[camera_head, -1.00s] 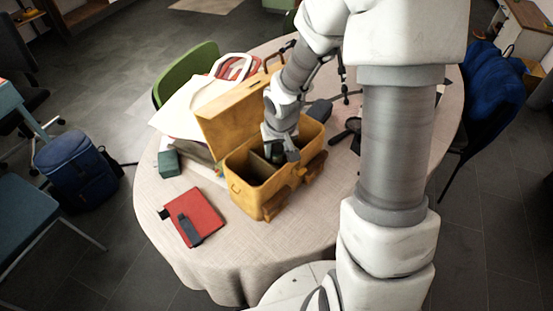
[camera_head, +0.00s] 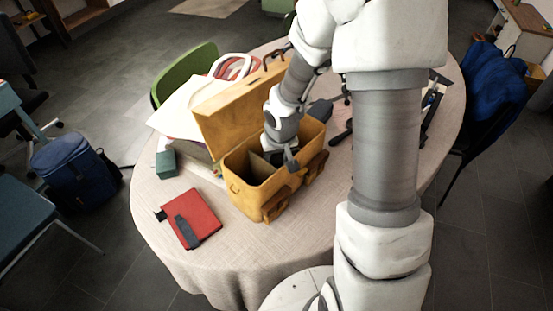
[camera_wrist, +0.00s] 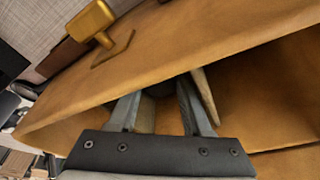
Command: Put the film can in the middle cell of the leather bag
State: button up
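The leather bag (camera_head: 241,194) stands open on the round table, its tan lid raised at the back; the wrist view shows its wall (camera_wrist: 200,45) close up. My gripper (camera_head: 278,158) points down inside the bag, within its walls. In the wrist view its two fingers (camera_wrist: 162,100) are apart, and the bag's near wall hides their tips. A thin divider edge (camera_wrist: 206,96) stands beside the right finger. A small dark shape shows at the fingers in the head view, too unclear to name. I cannot make out the film can or which cell the fingers are in.
A red notebook (camera_head: 200,211) with a dark strap lies at the front left of the table (camera_head: 165,240). A small green box (camera_head: 166,164) and papers (camera_head: 188,113) lie left of the bag. Dark items lie to its right.

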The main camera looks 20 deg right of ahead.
jog(key=shift+r+p, duration=0.55)
jog(key=p+v, duration=0.4)
jog(key=v, duration=0.8)
jog(key=shift+r, duration=0.1)
jog(key=s+d+r+m+t+h, duration=0.1)
jog(key=s+r, duration=0.1)
jog(key=r, duration=0.5)
jog(key=s+d+r+t, duration=0.1)
jog(key=s+r, duration=0.2)
jog(key=r, duration=0.4)
jog(key=s+a+r+n+y+p, duration=0.1)
jog(key=s+r, duration=0.4)
jog(key=s, duration=0.6)
jog(key=shift+s+a+r+p, duration=0.35)
jog(key=shift+a+r, duration=0.05)
jog(key=shift+a, duration=0.15)
